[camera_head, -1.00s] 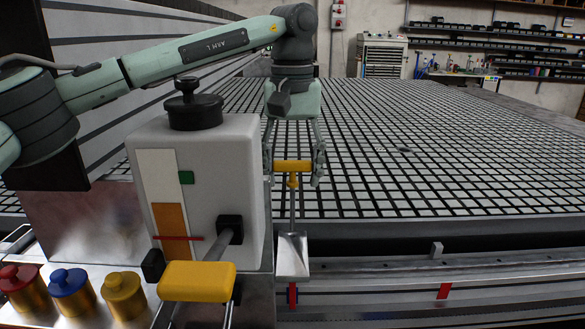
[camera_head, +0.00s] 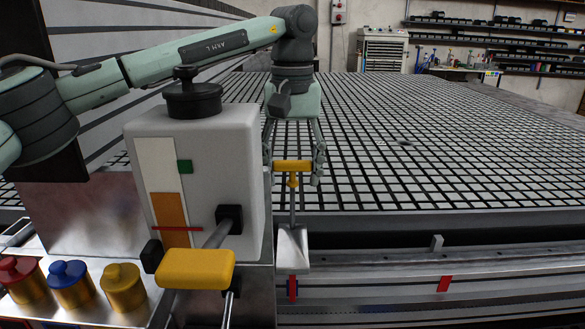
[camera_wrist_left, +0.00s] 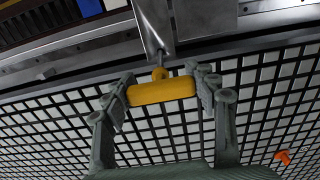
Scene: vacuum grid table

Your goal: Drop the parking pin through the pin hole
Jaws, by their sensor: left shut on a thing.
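The parking pin (camera_head: 292,200) has a yellow crossbar handle and a thin metal shaft, and hangs roughly upright. My left gripper (camera_head: 293,172) is shut on the yellow handle, one finger at each end. In the left wrist view, the fingers (camera_wrist_left: 162,84) clasp the ends of the parking pin's handle (camera_wrist_left: 160,91). The shaft runs down to a metal bracket (camera_head: 293,252) at the table's front rail. The shaft's lower end meets or passes behind the bracket's top; the pin hole is not distinguishable. My right gripper is not in view.
A pale box (camera_head: 228,150) with a black knob stands close left of the pin. A lever with a yellow grip (camera_head: 196,268) juts from its front. Red, blue and yellow knobs sit at lower left.

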